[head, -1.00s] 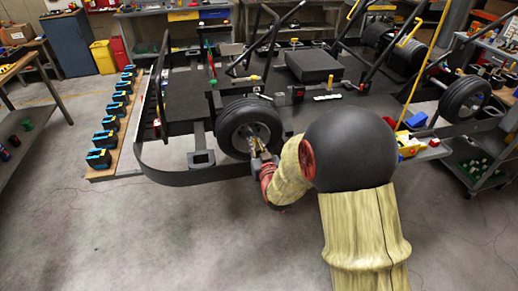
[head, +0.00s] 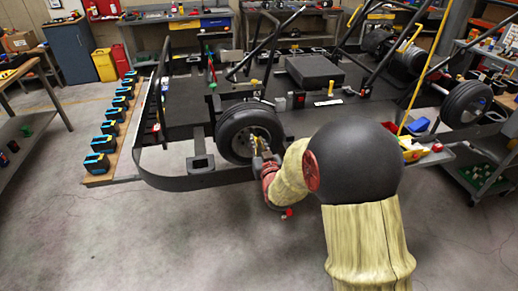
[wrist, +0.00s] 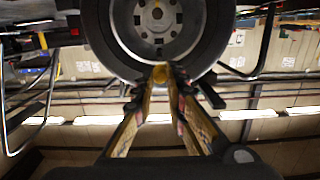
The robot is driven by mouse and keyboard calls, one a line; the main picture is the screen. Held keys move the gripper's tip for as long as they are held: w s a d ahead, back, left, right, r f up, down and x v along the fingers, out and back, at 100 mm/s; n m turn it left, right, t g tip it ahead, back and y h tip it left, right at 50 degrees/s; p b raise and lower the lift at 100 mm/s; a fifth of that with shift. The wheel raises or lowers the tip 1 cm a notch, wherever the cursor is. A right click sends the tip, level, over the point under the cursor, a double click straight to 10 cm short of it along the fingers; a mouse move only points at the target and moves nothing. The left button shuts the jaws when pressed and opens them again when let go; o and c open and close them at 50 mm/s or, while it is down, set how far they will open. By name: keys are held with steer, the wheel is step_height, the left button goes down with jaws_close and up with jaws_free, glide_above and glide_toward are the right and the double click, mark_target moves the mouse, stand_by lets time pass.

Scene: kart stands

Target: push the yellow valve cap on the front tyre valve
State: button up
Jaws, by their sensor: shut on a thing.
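The front tyre (head: 247,132) is a black tyre on a grey hub, mounted on the near side of the kart frame. It also fills the top of the wrist view (wrist: 95,35). My gripper (head: 257,142) is at the lower part of the wheel's outer face. In the wrist view my gripper's fingers (wrist: 161,78) converge on a small yellow valve cap (wrist: 160,72) in front of the hub's lower rim. The cap sits between the fingertips. The valve stem is hidden behind it, so I cannot tell whether cap and stem touch.
The kart's black side bar (head: 195,180) curves round left of the wheel. A plank (head: 112,145) with several blue-black boxes lies further left. A side tray with a yellow bin (head: 412,150) stands right of my arm.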

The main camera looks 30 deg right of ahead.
steer(key=shift+b+x, duration=0.6)
steer(key=shift+x, duration=0.9)
steer(key=shift+f, duration=0.15)
steer(key=shift+b, duration=0.95)
stand_by(0.5)
steer(key=shift+f+b+x, duration=0.2)
steer(key=shift+b+x, duration=0.7)
steer(key=shift+x, duration=0.55)
steer(key=o, duration=0.8)
steer(key=shift+s, duration=0.1)
steer(key=v, duration=1.2)
